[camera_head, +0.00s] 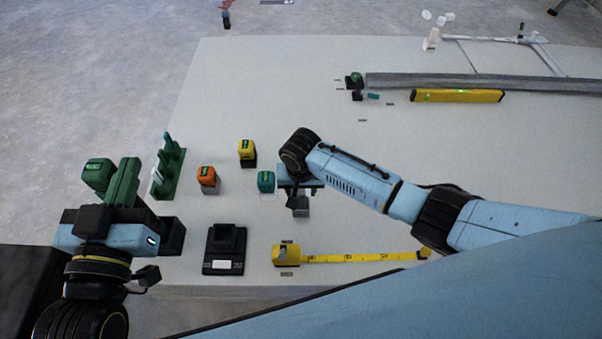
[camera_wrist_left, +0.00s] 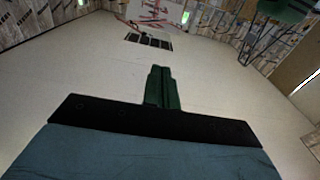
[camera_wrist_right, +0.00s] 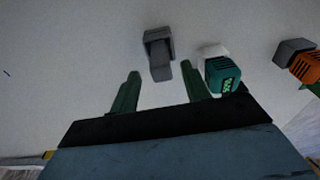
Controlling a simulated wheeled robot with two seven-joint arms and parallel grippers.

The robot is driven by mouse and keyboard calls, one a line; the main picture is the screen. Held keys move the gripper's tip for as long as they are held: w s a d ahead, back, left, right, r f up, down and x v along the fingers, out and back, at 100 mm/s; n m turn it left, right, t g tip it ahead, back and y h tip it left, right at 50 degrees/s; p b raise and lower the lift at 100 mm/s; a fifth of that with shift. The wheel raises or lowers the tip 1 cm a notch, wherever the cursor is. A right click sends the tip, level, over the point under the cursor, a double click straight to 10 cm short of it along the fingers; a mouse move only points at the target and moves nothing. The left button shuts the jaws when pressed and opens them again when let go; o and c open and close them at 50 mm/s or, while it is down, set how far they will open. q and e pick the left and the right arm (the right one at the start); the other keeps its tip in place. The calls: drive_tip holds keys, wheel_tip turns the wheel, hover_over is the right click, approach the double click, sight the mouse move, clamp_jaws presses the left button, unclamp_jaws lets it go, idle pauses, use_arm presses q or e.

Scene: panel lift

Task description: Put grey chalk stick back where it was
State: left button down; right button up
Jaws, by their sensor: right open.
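A grey block with a short grey stick-like part (camera_wrist_right: 160,55), which looks like the grey chalk stick and its holder, stands on the table in the right wrist view. In the head view, a grey piece (camera_head: 299,206) shows just below my right wrist, partly covered. My right gripper (camera_wrist_right: 160,72) is open, its green fingers spread to either side of the stick's near end; I cannot tell whether they touch it. My left gripper (camera_wrist_left: 160,75) has its green fingers together, with nothing visible between them. In the head view it hangs over the table's left edge (camera_head: 125,178).
Near my right gripper stand a teal-topped block (camera_head: 265,181), an orange one (camera_head: 207,178) and a yellow one (camera_head: 247,150). A green rack (camera_head: 169,168), black device (camera_head: 224,250) and extended tape measure (camera_head: 287,254) lie around.

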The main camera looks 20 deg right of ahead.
drive_tip(key=s+a+r+n+t+y+p, duration=0.2)
drive_tip(key=s+a+r+n+y+p, duration=0.15)
drive_tip(key=s+r, duration=0.5)
use_arm(q)
drive_tip(key=s+a+f+g+y, duration=0.1)
drive_tip(key=s+a+f+g, duration=0.1)
drive_tip(key=f+g, duration=0.3)
drive_tip(key=s+a+f+g+y, duration=0.2)
drive_tip(key=s+f+g, duration=0.2)
drive_tip(key=f, duration=0.3)
drive_tip(key=shift+s+a+f+n+g, duration=0.15)
drive_tip(key=shift+a+f+n+g, duration=0.15)
drive_tip(key=shift+f+g, duration=0.1)
use_arm(e)
drive_tip(key=s+d+r+n+t+h, duration=0.1)
drive_tip(key=s+d+r+n+t, duration=0.1)
drive_tip(key=s+d+r+t, duration=0.3)
drive_tip(key=s+d+r, duration=0.3)
drive_tip(key=d+r, duration=0.1)
drive_tip(key=r, duration=0.2)
drive_tip(key=shift+d+r+h, duration=0.2)
drive_tip(key=shift+d+h, duration=0.15)
drive_tip(key=shift+c, duration=0.5)
